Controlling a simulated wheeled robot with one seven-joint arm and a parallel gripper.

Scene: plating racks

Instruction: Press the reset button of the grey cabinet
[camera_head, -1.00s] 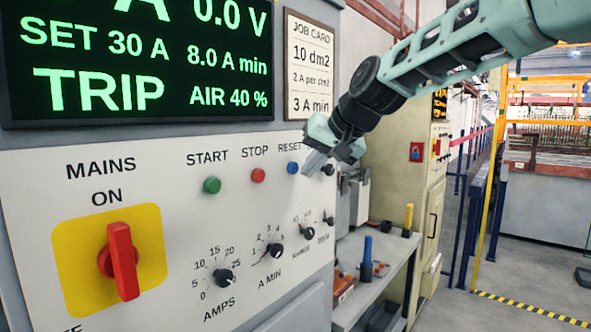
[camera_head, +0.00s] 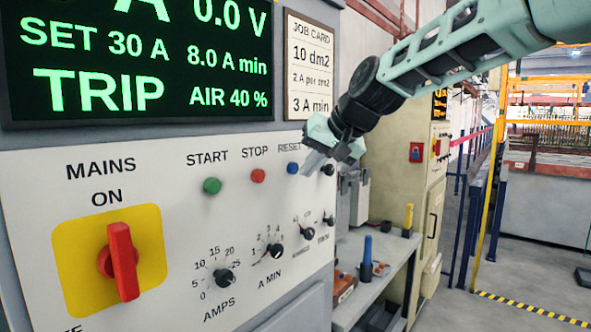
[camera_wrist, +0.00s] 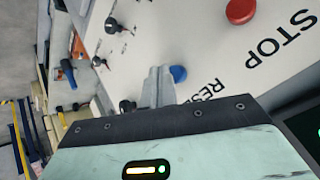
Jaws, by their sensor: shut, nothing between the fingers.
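The blue reset button (camera_head: 293,168) is on the white panel of the grey cabinet (camera_head: 140,138), under the RESET label, right of the red stop button (camera_head: 258,176) and green start button (camera_head: 212,185). My gripper (camera_head: 311,168) is shut and empty, its fingertips just right of the blue button in the head view. In the wrist view my gripper's closed fingers (camera_wrist: 158,80) reach toward the panel, and the blue button (camera_wrist: 178,74) shows right beside their tips, partly hidden. I cannot tell whether they touch.
A red mains switch (camera_head: 121,262) on a yellow plate is at the panel's left. Several black knobs, one being the amps knob (camera_head: 223,277), are below the buttons. The green display (camera_head: 140,60) reads TRIP. A bench (camera_head: 385,268) with tools stands to the right.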

